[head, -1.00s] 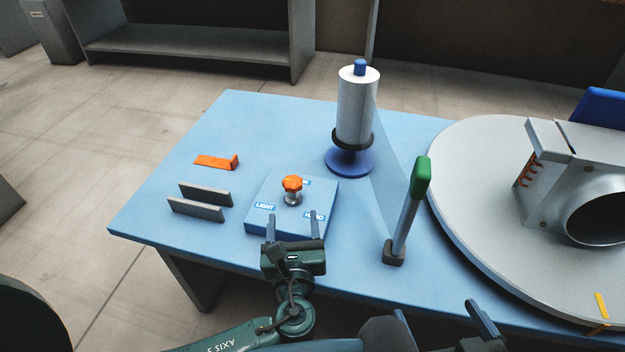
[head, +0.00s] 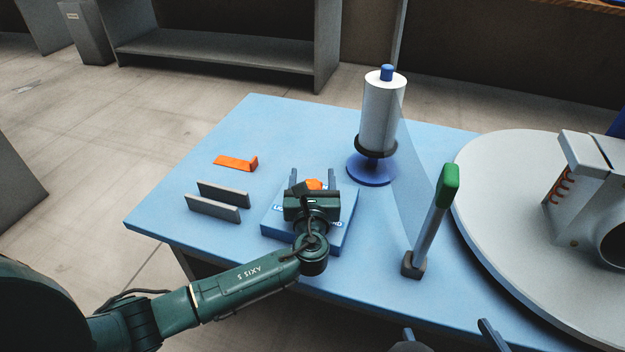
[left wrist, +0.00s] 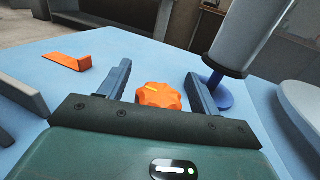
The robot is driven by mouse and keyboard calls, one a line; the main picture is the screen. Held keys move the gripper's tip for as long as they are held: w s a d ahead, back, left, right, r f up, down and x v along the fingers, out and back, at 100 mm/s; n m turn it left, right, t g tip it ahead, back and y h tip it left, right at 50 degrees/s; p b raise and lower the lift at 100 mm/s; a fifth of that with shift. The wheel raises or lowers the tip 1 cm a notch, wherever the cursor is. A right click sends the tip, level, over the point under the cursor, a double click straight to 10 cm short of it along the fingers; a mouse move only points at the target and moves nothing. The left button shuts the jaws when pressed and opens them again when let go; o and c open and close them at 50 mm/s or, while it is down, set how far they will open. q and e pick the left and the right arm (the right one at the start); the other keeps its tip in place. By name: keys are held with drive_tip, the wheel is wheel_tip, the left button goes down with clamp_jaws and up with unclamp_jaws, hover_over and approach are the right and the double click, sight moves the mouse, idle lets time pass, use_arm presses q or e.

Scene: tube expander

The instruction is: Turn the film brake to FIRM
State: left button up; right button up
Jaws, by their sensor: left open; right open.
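The film brake is an orange lobed knob (head: 314,184) on a light blue box (head: 348,228) with white-lettered labels. My left gripper (head: 312,177) is over the box, its open fingers on either side of the knob. In the left wrist view the knob (left wrist: 159,95) sits between the fingertips (left wrist: 158,75), with gaps on both sides, and a yellow mark shows on its top. The arm hides most of the labels, so I cannot read the setting. My right gripper (head: 448,340) shows only partly at the bottom edge, open and empty.
The white film roll (head: 382,115) stands on a blue base behind and right of the box, its film stretching toward a green-handled lever (head: 447,187). A large grey turntable (head: 500,200) is at the right.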

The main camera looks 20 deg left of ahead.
use_arm(q)
drive_tip(key=c, duration=1)
drive_tip(key=shift+o, duration=0.2)
